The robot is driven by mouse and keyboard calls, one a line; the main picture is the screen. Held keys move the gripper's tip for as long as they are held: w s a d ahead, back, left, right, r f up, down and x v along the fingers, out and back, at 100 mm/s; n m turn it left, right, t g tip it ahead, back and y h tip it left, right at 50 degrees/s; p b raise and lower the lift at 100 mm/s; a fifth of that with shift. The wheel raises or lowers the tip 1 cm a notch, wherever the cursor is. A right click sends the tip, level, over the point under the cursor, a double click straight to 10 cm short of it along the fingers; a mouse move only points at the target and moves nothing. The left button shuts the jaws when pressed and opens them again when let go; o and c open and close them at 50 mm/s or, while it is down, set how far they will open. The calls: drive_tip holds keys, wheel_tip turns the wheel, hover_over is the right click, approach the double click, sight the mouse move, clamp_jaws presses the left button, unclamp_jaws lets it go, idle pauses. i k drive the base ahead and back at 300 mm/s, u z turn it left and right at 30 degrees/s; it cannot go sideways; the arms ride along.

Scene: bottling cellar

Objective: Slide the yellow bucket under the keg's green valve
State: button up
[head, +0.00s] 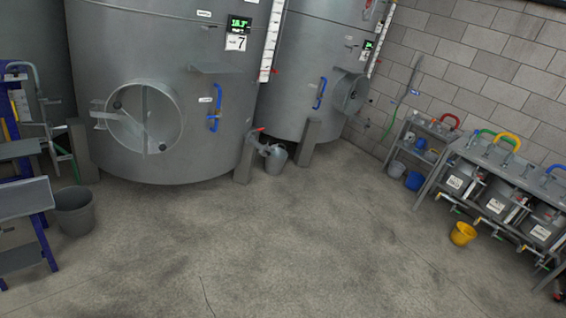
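The yellow bucket (463,234) stands upright on the concrete floor at the right, in front of the keg rack (427,186). Several grey kegs with white labels sit in the rack, among them a left keg (460,180), a middle keg (495,198) and a right keg (540,224). Small taps stick out low along the rack's front, but their colours are too small to tell surely. A green curved handle (487,132) shows on top of the rack, beside red, yellow and blue ones. My gripper is not in view.
Large steel tanks (165,60) stand at the back. A grey bin (75,210) and blue-legged steps (25,215) are at the left. A metal pail (275,158) stands between the tanks. A blue bucket (414,180) is by the rack's left end. The middle floor is clear.

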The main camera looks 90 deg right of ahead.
sight(462, 233)
drive_tip(key=z, duration=1.4)
drive_tip(key=i, duration=0.1)
drive_tip(key=z, duration=2.45)
drive_tip(key=k, duration=0.75)
drive_tip(key=z, duration=0.25)
drive_tip(key=i, duration=0.75)
drive_tip(key=u, duration=0.1)
